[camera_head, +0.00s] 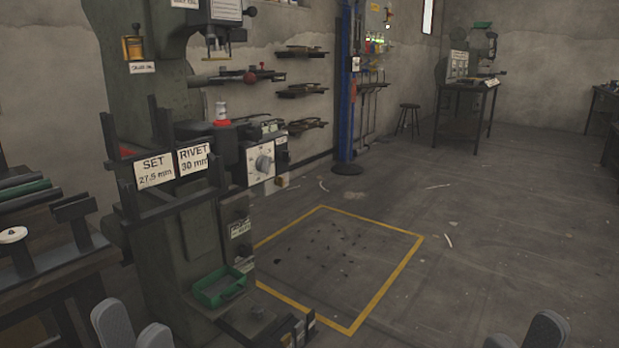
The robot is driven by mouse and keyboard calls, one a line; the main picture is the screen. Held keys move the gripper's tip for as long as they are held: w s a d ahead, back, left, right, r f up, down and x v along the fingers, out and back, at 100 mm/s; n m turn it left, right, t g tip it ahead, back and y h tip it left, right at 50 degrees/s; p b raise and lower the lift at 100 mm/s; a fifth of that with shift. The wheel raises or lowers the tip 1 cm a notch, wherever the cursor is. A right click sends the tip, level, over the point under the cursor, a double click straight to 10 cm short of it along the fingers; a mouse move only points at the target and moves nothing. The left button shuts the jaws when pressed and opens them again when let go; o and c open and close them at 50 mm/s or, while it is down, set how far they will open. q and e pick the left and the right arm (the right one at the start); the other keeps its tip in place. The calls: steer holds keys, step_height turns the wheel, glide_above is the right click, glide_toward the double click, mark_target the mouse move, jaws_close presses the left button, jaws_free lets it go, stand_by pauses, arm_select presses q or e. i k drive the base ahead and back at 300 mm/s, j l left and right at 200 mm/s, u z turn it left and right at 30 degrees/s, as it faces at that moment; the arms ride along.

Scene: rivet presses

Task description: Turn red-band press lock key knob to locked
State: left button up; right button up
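A large green-grey rivet press (180,240) stands close on the left, with signs reading SET 27.5 mm and RIVET 30 mm. A white panel on its right side carries a round knob (263,163); its lock marking is too small to read. A small clear and white part with a red band (221,122) sits on top of the press beside it. My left gripper (135,324) is at the bottom left, below and apart from the knob, open and empty. My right gripper (525,335) is at the bottom right, far from the press, open and empty.
A green tray (219,287) sits low on the press base. A dark bench (70,260) with rods stands at the left. A yellow-outlined floor area (340,260) is clear apart from small specks. A second press (470,60) on a table and a stool (408,118) stand far back.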

mark_target(280, 181)
steer(key=i+l, duration=0.15)
steer(key=l, duration=0.2)
steer(key=i+l, duration=0.2)
steer(key=l, duration=0.2)
steer(key=i+l+u, duration=0.1)
steer(key=l, duration=0.25)
steer(key=i+l, duration=0.2)
steer(key=l, duration=0.2)
steer(key=i+l, duration=0.15)
steer(key=l, duration=0.2)
steer(key=i+l+u, duration=0.1)
steer(key=l, duration=0.3)
steer(key=i+l, duration=0.2)
steer(key=l, duration=0.15)
